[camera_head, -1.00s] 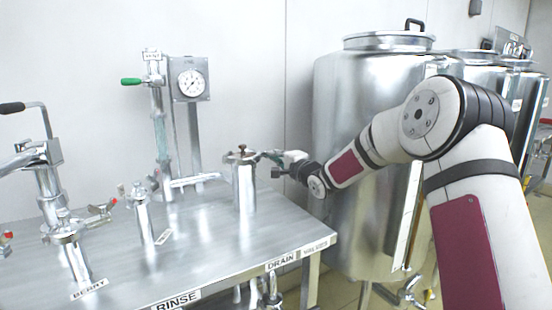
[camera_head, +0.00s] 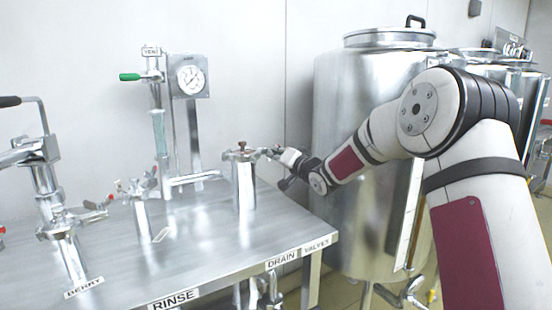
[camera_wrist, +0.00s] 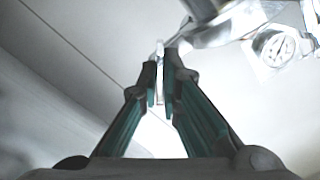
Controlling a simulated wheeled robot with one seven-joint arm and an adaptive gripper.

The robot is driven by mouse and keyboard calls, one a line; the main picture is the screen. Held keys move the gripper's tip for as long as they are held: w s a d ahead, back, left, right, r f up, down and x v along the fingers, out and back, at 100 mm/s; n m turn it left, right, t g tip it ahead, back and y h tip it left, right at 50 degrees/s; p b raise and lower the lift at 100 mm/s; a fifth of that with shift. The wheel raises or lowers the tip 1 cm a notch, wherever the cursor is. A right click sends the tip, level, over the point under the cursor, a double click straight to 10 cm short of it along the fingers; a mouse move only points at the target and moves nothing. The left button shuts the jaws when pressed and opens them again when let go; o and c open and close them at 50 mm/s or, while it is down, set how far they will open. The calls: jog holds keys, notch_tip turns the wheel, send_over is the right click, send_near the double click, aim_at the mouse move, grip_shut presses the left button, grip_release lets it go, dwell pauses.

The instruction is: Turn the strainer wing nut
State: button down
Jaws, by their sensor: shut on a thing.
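The strainer (camera_head: 244,186) is an upright steel canister on the steel table's right part, with a clamp ring around its lid. My gripper (camera_head: 268,153) reaches in from the right at lid height. In the wrist view, my gripper (camera_wrist: 164,75) has its two green-sided fingers close together on a thin, pale metal piece, the wing nut (camera_wrist: 160,60). The wing nut joins the clamp at the strainer's top edge, which also shows in the wrist view (camera_wrist: 203,8). In the head view the wing nut is too small and too covered by the fingers to make out clearly.
A pressure gauge (camera_head: 191,80) and a pipe with a green handle (camera_head: 130,77) stand behind. Several valves stand at the left, one with a black handle (camera_head: 10,101). A large steel tank (camera_head: 345,110) is close behind my arm. The table's front middle is clear.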

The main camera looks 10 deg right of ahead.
jog(key=shift+f+n+b, duration=0.1)
jog(key=shift+n+b, duration=2.25)
jog(key=shift+n, duration=2.25)
jog(key=c, duration=1.8)
grip_release()
jog(key=shift+s, duration=0.1)
jog(key=v, duration=1.2)
